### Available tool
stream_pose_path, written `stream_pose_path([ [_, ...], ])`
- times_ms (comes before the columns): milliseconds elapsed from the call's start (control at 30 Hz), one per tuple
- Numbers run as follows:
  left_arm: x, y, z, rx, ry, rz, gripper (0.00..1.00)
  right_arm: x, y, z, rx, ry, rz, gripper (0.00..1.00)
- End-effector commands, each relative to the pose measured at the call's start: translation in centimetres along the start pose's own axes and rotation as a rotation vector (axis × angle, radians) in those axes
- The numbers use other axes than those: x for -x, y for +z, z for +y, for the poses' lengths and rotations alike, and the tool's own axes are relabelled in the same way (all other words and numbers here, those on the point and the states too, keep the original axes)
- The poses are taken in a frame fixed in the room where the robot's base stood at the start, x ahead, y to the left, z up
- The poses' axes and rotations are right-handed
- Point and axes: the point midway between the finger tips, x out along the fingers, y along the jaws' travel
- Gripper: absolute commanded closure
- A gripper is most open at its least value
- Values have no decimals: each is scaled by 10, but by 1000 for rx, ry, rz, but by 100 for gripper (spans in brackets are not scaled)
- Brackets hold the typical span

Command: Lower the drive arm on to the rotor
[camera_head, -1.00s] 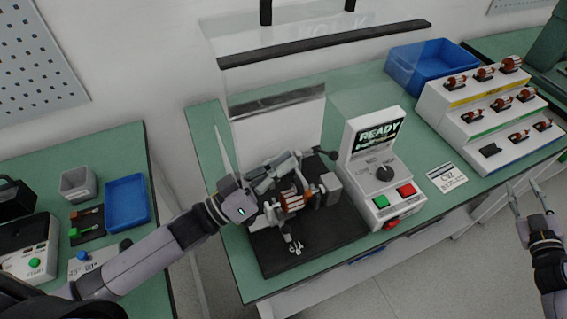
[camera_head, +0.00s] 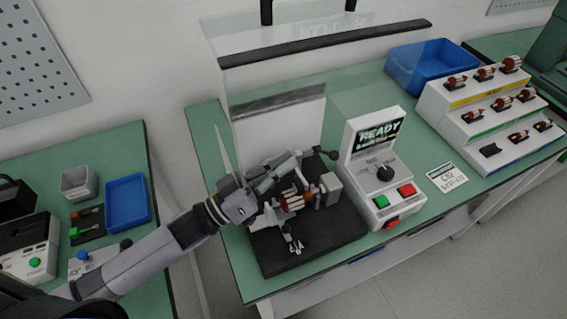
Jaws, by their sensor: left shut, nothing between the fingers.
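The rotor (camera_head: 292,199), with copper-coloured windings, sits in the test fixture on a black base plate (camera_head: 315,252). The drive arm (camera_head: 312,157) appears as a dark bar with a black knob at its right end, above and behind the rotor. My left gripper (camera_head: 284,167) comes in from the left, just above and behind the rotor, close to the drive arm. It is shut and empty. Its fingers overlap the fixture parts, so I cannot tell whether they touch the arm. My right gripper is out of view.
A tester (camera_head: 374,165) reading READY, with a dial and green and red buttons, stands right of the fixture. A raised clear guard (camera_head: 330,75) hangs behind. A stepped rack (camera_head: 490,110) of rotors and a blue bin (camera_head: 430,66) stand at the right.

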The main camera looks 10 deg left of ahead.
Motion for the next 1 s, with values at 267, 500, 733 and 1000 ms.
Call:
stream_pose_path([
  [267,0,1,0,-11,4,0,100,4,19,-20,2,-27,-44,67],
  [500,3,1,0,-11,3,-1,100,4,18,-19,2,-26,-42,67],
  [733,37,3,0,-8,1,-5,100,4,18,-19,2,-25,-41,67],
  [1000,93,3,0,-9,1,-5,100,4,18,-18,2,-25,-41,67],
])
